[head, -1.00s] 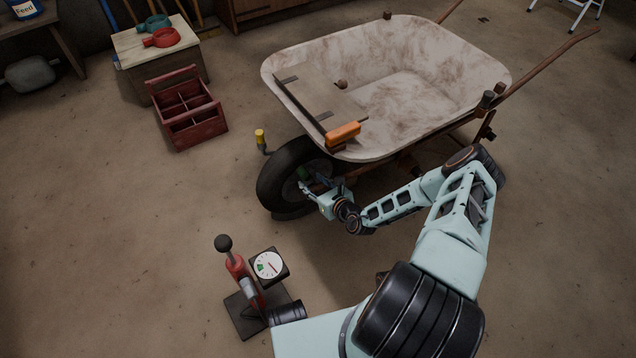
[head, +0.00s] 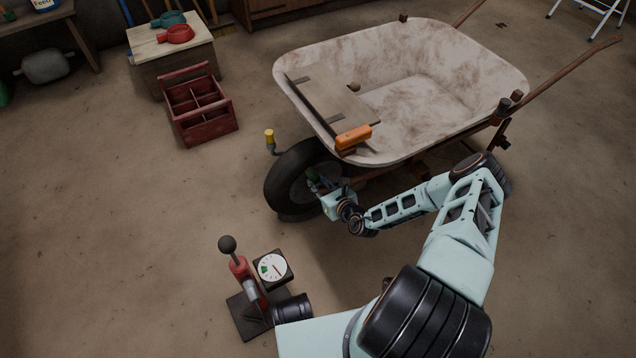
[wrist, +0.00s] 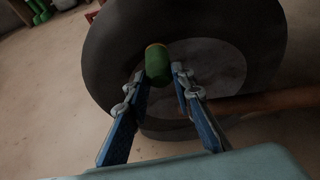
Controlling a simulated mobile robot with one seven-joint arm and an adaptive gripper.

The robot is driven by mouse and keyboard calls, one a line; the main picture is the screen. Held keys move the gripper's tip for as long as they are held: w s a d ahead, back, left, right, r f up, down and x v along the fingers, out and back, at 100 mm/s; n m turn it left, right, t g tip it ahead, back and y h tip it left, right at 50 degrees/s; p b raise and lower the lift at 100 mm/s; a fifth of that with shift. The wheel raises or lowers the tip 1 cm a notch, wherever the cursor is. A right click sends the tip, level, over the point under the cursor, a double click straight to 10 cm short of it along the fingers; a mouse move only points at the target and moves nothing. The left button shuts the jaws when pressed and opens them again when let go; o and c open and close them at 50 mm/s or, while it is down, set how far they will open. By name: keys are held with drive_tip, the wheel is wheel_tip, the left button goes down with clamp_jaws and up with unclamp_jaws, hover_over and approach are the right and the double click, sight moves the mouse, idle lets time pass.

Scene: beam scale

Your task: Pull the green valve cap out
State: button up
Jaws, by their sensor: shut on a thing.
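The green valve cap (wrist: 157,65) shows in the wrist view in front of the wheel's hub, between my fingertips. In the head view the cap (head: 312,174) is a small green spot at the wheel, partly hidden by my gripper. My gripper (wrist: 158,74) is shut on the cap, with one blue finger on each side. In the head view my gripper (head: 320,187) is at the wheel's near side. The wheel (head: 281,182) has a dark tyre and stands under the front of the wheelbarrow. Whether the cap still sits on the valve stem is hidden.
The wheelbarrow tray (head: 430,75) is above my gripper, with an orange-handled tool (head: 353,137) at its edge. A yellow-topped stem (head: 269,137) stands left of the wheel. A red pump with a gauge (head: 272,268) stands at the front. The floor between is clear.

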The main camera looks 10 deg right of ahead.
drive_tip(key=o, duration=0.4)
clamp_jaws()
drive_tip(key=s+d+p, duration=0.2)
drive_tip(key=s+p, duration=0.1)
drive_tip(key=s, duration=0.2)
drive_tip(key=shift+s, duration=0.35)
idle(0.4)
drive_tip(key=shift+r, duration=0.15)
wheel_tip(320, 180, up, 8)
drive_tip(key=p, duration=0.7)
drive_tip(key=shift+p, duration=0.4)
idle(0.6)
